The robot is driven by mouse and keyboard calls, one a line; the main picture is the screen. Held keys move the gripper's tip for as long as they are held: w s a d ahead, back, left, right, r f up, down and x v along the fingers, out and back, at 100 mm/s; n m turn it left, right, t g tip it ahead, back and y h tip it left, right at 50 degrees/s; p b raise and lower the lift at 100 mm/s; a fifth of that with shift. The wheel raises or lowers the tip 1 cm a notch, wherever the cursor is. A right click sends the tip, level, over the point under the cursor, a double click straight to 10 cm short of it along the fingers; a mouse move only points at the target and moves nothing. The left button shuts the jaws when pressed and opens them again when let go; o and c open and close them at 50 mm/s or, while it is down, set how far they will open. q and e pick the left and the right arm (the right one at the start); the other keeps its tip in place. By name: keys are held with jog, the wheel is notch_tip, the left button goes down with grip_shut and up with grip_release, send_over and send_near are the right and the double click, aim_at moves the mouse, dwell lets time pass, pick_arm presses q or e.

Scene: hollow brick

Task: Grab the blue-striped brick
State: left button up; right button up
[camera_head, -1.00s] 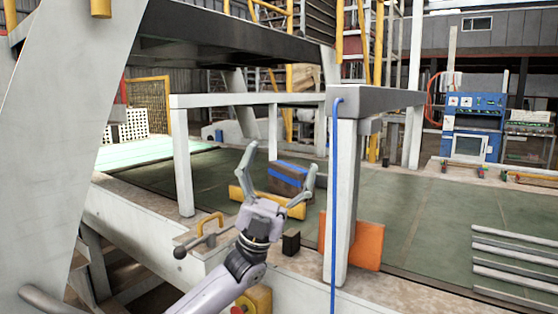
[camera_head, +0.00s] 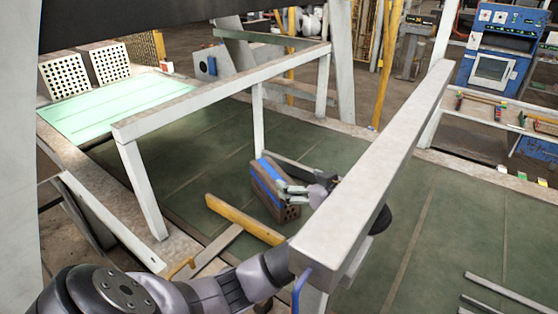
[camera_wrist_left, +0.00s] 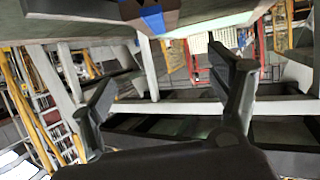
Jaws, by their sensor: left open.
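The blue-striped brick (camera_head: 264,190) is brown with holes in its end face. It lies on the green floor under the white frame in the head view. My left gripper (camera_head: 286,181) reaches in beneath the frame's near beam, with its fingers at the brick's right side. Part of the gripper and wrist is hidden behind that beam. In the left wrist view the brick (camera_wrist_left: 150,16) is cut off at the top edge, and my left gripper (camera_wrist_left: 168,92) has its fingers spread wide with nothing held between them. I cannot tell whether a finger touches the brick. My right gripper is not in view.
The near white beam (camera_head: 375,160) passes over my left forearm. A yellow bar (camera_head: 244,219) lies left of the brick. A white leg (camera_head: 143,190) stands further left. Grey bars (camera_head: 500,292) lie at the lower right. The green floor right of the beam is mostly clear.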

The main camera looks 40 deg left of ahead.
pick_arm(q)
send_near(274, 175)
jog(key=x, duration=0.6)
jog(key=shift+a+r, duration=0.15)
jog(key=shift+r, duration=0.05)
jog(key=x, duration=0.4)
jog(key=shift+w+a+f, duration=0.1)
jog(key=shift+w+f, duration=0.05)
jog(key=shift+f, duration=0.3)
jog(key=shift+r, duration=0.1)
jog(key=shift+c, duration=0.7)
grip_shut()
jog(key=shift+r, duration=0.1)
